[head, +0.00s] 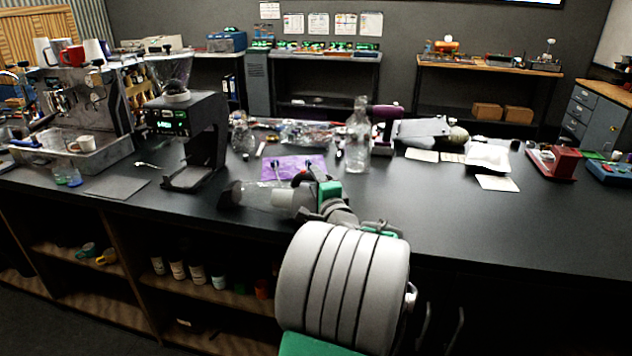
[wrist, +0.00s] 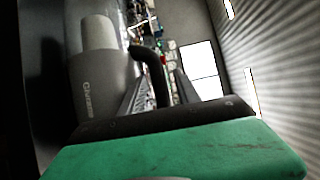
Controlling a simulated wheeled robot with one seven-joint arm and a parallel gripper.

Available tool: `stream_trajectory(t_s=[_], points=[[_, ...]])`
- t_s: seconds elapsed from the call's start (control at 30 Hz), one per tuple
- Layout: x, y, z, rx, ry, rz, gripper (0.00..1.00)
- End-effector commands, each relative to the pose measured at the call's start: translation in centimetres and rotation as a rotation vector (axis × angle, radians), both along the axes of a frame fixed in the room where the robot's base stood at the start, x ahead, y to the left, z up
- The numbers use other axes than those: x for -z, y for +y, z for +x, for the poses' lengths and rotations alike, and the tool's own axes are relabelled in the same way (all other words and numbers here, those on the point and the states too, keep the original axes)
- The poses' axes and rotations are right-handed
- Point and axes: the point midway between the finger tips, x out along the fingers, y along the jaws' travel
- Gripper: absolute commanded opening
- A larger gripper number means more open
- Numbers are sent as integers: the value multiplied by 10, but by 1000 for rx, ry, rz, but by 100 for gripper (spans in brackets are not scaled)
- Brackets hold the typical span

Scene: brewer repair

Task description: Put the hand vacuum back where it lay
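The hand vacuum (head: 268,198) has a dark nozzle end pointing left and a pale, partly clear body. It lies level at the front edge of the dark counter; I cannot tell whether it touches the top. My gripper (head: 308,184) is at its right end. In the wrist view the vacuum's grey body (wrist: 100,88) fills the left, and its dark curved handle (wrist: 157,75) runs between the two fingers of my gripper (wrist: 160,88), which look shut on it. The exact contact is partly hidden. No marked resting place for the vacuum can be made out.
On the counter (head: 420,215), a black grinder (head: 205,140) stands left, a purple cloth (head: 293,167) and clear bottle (head: 358,140) behind the vacuum. A grey tool (head: 425,131) and papers (head: 497,183) lie farther right. The front right of the counter is clear.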

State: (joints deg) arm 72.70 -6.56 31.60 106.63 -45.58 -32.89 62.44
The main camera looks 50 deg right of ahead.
Motion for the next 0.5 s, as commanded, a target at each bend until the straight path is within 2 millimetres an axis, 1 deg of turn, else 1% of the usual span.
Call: stream_trajectory(t_s=[0.03,0.13,0.17,0.27,0.5], points=[[3,1,0,-1,3,6,44],[-1,1,0,-1,4,7,44],[2,3,-4,1,4,8,44],[4,12,-19,3,4,9,44],[4,48,-70,7,3,6,44]])
